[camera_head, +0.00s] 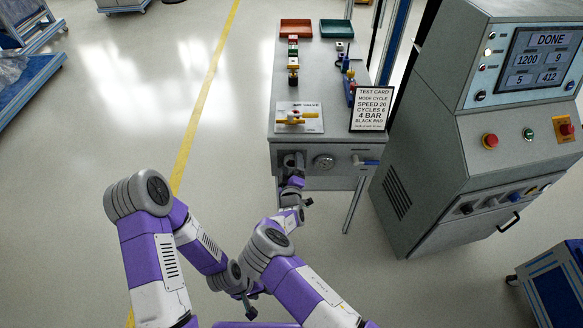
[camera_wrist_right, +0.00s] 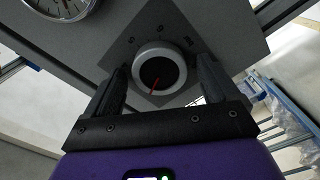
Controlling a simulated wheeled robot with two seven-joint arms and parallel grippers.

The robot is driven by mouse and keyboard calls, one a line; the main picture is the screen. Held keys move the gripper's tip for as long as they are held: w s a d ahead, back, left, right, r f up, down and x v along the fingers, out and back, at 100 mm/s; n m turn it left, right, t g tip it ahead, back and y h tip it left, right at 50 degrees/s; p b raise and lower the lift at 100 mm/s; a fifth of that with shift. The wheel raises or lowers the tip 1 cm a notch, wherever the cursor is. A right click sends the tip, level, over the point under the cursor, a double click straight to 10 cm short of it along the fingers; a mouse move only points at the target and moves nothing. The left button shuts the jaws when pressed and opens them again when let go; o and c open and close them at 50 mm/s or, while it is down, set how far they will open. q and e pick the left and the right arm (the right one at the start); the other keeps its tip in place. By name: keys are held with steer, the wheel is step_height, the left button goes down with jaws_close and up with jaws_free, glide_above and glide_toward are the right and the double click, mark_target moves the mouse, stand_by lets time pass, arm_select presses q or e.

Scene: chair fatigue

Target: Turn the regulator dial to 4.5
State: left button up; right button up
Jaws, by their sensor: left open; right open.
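The regulator dial (camera_wrist_right: 160,72) has a silver rim, a black face and a red pointer line pointing down and slightly left in the right wrist view. It sits on a grey diamond-shaped plate (camera_wrist_right: 187,50) with small marks too rotated to read surely. My right gripper (camera_wrist_right: 164,78) is open, with one finger on each side of the dial; I cannot tell if they touch it. In the head view, my right gripper (camera_head: 292,164) is at the bench's front face and mostly hides the dial. My left gripper (camera_head: 249,306) is low, away from the bench, and open.
A round gauge (camera_head: 323,161) sits beside the dial on the bench front (camera_head: 338,178). A blue-handled valve (camera_head: 366,162) is further right. A test card (camera_head: 373,108) reading "4 BAR" and an air valve plate (camera_head: 299,117) are on top. A control cabinet (camera_head: 440,130) stands right.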

steer(key=c, duration=1.1)
steer(key=shift+o, duration=0.2)
steer(key=shift+m, duration=0.3)
steer(key=m+b, duration=0.2)
steer(key=m, duration=0.1)
steer(key=shift+m, duration=0.4)
steer(key=m+b, duration=0.1)
steer(key=m, duration=0.2)
steer(key=shift+d+m, duration=0.1)
steer(key=shift+m, duration=0.2)
steer(key=m, duration=0.4)
steer(key=shift+m+b, duration=0.3)
steer(key=m, duration=0.5)
